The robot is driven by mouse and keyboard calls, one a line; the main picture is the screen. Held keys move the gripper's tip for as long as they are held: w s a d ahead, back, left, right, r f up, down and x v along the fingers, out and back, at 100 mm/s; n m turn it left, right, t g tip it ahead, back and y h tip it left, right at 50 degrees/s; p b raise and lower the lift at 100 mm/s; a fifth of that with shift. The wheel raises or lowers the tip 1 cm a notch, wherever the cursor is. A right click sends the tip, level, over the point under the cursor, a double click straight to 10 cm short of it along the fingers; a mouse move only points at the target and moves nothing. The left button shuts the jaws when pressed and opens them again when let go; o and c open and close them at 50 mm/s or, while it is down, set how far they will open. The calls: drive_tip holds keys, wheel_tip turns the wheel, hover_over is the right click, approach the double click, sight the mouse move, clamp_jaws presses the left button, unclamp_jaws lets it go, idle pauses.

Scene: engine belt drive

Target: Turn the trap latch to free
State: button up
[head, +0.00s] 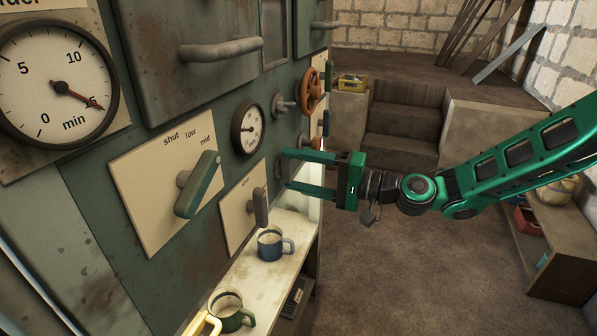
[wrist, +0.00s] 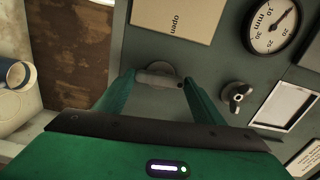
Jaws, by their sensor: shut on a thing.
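In the wrist view, a short grey lever on a round mount (wrist: 158,79), apparently the trap latch, lies between the two green fingers of my gripper (wrist: 158,86). The fingers close on its two ends, and it lies about level across the picture. A pale plate marked "open" (wrist: 175,18) is above it.
Close by on the panel (head: 90,190) are a gauge (head: 247,128), an orange handwheel (head: 312,90), a green-handled lever (head: 198,185) and a grey lever (head: 260,207). A blue mug (head: 270,245) and a green mug (head: 231,313) stand on the shelf below.

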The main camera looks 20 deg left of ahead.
drive_tip(key=shift+w+d+f+m, duration=0.1)
drive_tip(key=shift+w+f+m, duration=0.1)
drive_tip(key=shift+m, duration=0.5)
drive_tip(key=o, duration=1.1)
drive_tip(key=shift+c, duration=0.2)
drive_tip(key=shift+s+r, duration=0.1)
drive_tip(key=d, duration=1)
drive_tip(key=shift+s+d, duration=0.35)
